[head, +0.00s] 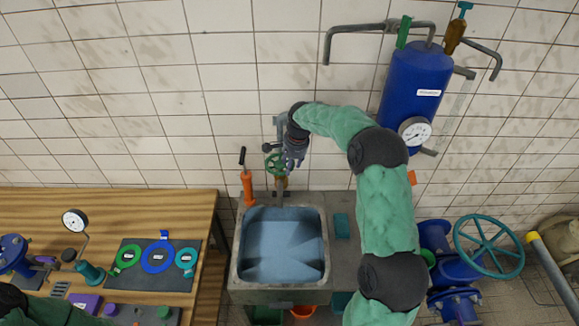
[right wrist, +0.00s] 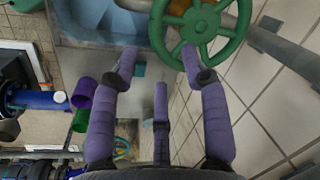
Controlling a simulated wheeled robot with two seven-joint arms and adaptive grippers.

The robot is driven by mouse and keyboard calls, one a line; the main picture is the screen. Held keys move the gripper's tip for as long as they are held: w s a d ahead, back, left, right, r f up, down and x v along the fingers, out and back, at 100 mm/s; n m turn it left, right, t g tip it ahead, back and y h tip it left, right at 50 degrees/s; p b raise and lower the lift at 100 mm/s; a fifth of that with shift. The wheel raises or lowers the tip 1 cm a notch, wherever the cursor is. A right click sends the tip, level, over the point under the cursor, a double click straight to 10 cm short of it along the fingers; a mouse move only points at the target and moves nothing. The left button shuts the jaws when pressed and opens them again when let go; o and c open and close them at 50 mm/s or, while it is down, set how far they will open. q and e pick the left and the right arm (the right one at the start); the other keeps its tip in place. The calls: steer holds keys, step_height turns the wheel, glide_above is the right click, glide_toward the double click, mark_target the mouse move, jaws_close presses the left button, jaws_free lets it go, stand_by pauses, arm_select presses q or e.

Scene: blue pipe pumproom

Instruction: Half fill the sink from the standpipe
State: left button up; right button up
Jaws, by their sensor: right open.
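The square sink (head: 328,262) stands against the tiled wall. Its inside looks pale blue with lighter streaks; I cannot tell the water level. The standpipe (head: 281,187) rises at the sink's back edge and carries a green handwheel (head: 274,164). The handwheel also shows in the right wrist view (right wrist: 228,46). My right gripper (head: 292,160) is open beside the handwheel. In the right wrist view its purple fingers (right wrist: 158,65) are apart, one fingertip close to or overlapping the wheel's rim; contact is unclear. My left arm shows at the bottom left, its gripper out of view.
A wooden bench (head: 120,205) at left holds a mat with coloured rings and a gauge (head: 75,220). An orange fitting with a black handle (head: 247,187) stands behind the sink. A blue tank (head: 412,85) hangs above right. A teal wheel (head: 489,247) sits on blue piping.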

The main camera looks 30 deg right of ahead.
steer(key=shift+w+f, duration=0.2)
steer(key=shift+f, duration=1.05)
steer(key=shift+c, duration=0.3)
jaws_close()
